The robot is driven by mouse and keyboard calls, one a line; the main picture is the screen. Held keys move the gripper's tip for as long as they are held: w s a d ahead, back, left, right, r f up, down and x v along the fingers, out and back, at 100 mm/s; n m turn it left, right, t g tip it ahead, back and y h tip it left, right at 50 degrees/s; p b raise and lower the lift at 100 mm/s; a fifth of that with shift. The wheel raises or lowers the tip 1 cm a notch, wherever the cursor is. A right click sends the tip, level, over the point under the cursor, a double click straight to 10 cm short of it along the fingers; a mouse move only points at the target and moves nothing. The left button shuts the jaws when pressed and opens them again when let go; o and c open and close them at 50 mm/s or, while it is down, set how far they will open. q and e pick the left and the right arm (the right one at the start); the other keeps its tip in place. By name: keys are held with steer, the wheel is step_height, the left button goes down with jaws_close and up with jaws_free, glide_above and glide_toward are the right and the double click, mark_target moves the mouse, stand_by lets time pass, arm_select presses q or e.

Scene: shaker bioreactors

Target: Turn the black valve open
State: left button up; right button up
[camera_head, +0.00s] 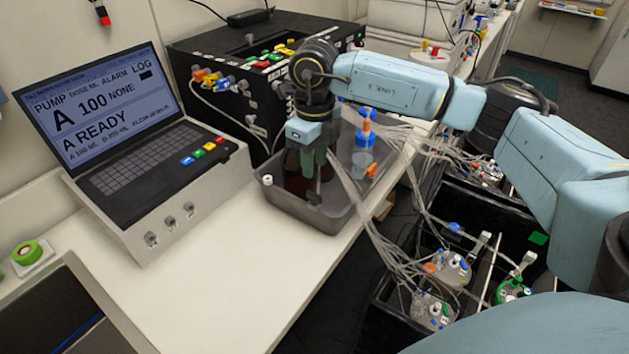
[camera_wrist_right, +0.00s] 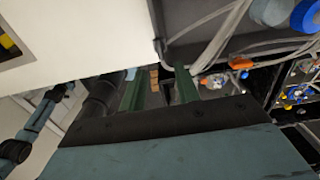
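My right gripper (camera_head: 315,170) points down over the grey tray (camera_head: 335,219) on the bench, in front of a dark brown bottle (camera_head: 294,178). In the right wrist view its two green fingers (camera_wrist_right: 158,88) stand apart, with a gap between them and nothing clearly held. A small dark fitting (camera_head: 314,196) shows just below the fingertips in the head view. It may be the black valve, but it is too small to tell, and its handle position cannot be made out. My left gripper is not seen in either view.
A laptop-like console (camera_head: 130,125) stands left of the tray, with a black pump box (camera_head: 262,95) behind. A blue-capped bottle (camera_head: 363,150) and clear tubes (camera_head: 350,190) are close to the gripper's right. Black crates (camera_head: 480,225) with vessels stand beyond the bench edge.

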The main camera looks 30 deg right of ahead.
step_height(320, 180, up, 5)
stand_by(0.7)
